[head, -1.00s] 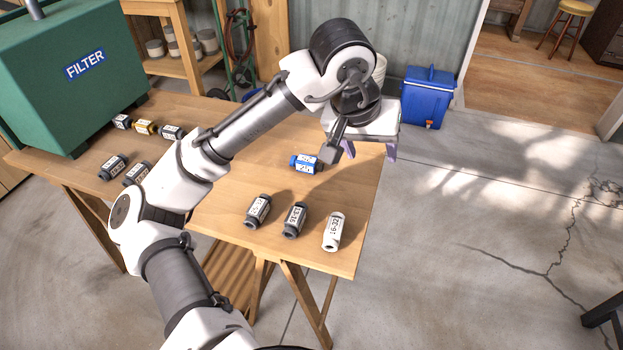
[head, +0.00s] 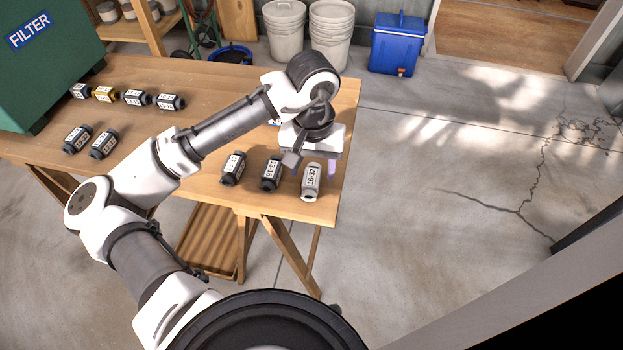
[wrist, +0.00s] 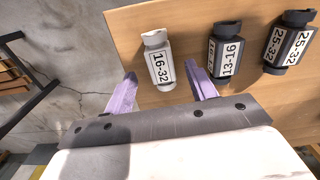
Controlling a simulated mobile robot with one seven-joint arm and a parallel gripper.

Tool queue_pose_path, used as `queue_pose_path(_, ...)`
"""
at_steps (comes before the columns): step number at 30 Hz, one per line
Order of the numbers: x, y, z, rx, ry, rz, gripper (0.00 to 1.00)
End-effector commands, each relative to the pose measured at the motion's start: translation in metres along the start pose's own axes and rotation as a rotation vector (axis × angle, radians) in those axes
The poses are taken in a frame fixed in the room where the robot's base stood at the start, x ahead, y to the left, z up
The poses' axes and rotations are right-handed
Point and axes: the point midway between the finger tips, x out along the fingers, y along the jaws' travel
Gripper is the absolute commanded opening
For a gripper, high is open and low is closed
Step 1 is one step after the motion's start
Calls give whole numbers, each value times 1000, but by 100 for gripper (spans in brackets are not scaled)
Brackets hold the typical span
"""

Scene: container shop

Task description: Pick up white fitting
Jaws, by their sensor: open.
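The white fitting (head: 311,182), labelled 16-32, lies near the front right corner of the wooden table. My gripper (head: 312,166) is just behind and above it in the head view. In the wrist view the white fitting (wrist: 159,62) lies ahead of and between my two purple fingers (wrist: 162,88). The fingers are apart with nothing between them, and the gap to the fitting cannot be judged exactly.
A dark 13-16 fitting (head: 271,173) lies close left of the white one, with another dark fitting (head: 233,169) beyond it. Several more fittings lie at the table's left by the green filter box (head: 40,70). The table (head: 215,110) ends just right of the white fitting.

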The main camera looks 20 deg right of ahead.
Motion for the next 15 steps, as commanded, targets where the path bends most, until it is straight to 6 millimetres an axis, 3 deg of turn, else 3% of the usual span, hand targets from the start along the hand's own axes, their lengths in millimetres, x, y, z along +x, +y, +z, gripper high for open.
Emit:
queue_pose_path(6, 31, -2, 0, -1, -1, 1, 56)
queue_pose_path(15, 36, -1, 0, 1, 0, 1, 56)
